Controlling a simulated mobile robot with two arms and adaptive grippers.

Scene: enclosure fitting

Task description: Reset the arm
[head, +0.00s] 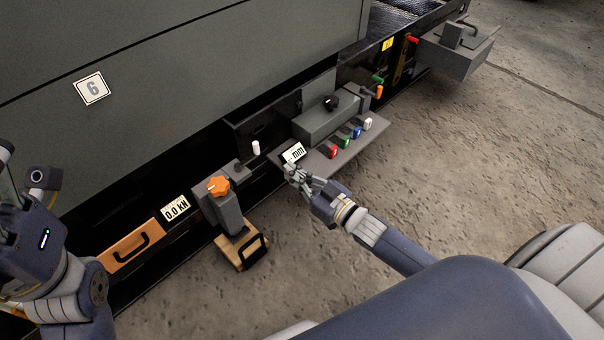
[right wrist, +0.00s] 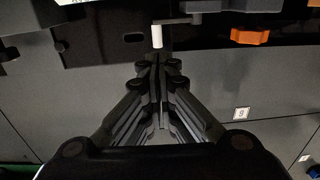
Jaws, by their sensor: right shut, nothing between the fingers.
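My right gripper (head: 296,176) is in the middle of the head view, its arm coming in from the lower right. It is beside the small "mm" display (head: 293,153) on the machine's front. In the right wrist view the right gripper (right wrist: 158,62) has its fingers together with nothing between them. A white handle (right wrist: 157,37) shows just beyond the fingertips there, and a white handle (head: 256,148) is also up and left of the gripper in the head view. My left arm is at the left edge of the head view; its fingers are cut off there.
A panel with red (head: 333,151), green, blue and white buttons lies right of the gripper. An orange knob (head: 218,186) tops a grey post, with a "0.0 kN" display (head: 175,208) and an orange drawer front (head: 133,246) to its left. Concrete floor (head: 470,170) is clear at right.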

